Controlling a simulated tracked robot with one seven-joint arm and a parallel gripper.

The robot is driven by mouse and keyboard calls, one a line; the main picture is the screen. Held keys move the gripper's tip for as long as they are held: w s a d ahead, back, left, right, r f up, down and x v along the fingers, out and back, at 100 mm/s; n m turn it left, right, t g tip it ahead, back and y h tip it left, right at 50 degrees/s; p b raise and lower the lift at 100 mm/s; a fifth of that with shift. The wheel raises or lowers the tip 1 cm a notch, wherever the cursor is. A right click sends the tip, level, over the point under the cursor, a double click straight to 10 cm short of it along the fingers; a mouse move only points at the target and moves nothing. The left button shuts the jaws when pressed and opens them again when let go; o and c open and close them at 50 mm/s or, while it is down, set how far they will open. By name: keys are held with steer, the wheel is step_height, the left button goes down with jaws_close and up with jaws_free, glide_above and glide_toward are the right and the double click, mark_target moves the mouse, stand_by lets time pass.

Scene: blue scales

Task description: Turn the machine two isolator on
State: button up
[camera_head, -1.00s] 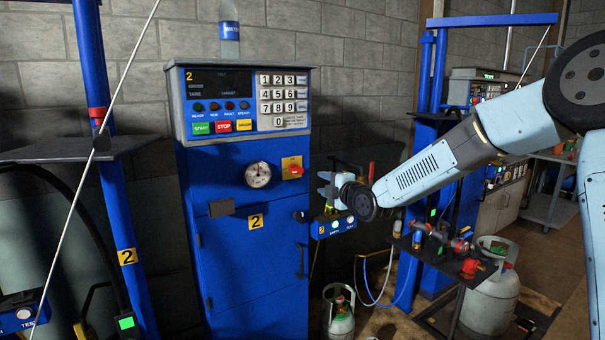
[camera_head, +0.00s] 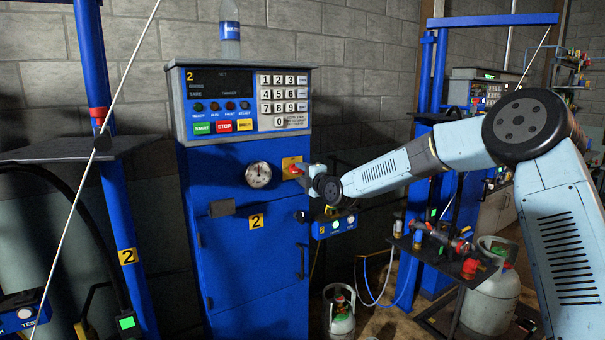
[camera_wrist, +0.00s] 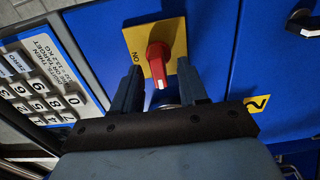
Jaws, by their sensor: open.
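Machine two is the blue cabinet (camera_head: 240,285) with a yellow 2 label on its door. Its isolator is a red rotary knob (camera_wrist: 158,62) on a yellow plate (camera_wrist: 140,38). In the wrist view the knob's white-marked end points down toward my gripper, and "ON" is printed at the plate's left edge. My gripper (camera_wrist: 159,80) is open, its two dark fingers reaching up to either side of the knob's lower end. I cannot tell if they touch it.
A keypad (camera_head: 284,100) and a grey control head (camera_head: 240,65) sit above the isolator. A round gauge (camera_head: 258,175) is just left of it. A dark bracket (camera_head: 221,208) juts from the cabinet front. A gas cylinder (camera_head: 340,318) stands on the floor at right.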

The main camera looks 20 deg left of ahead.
steer(key=shift+x, duration=1.5)
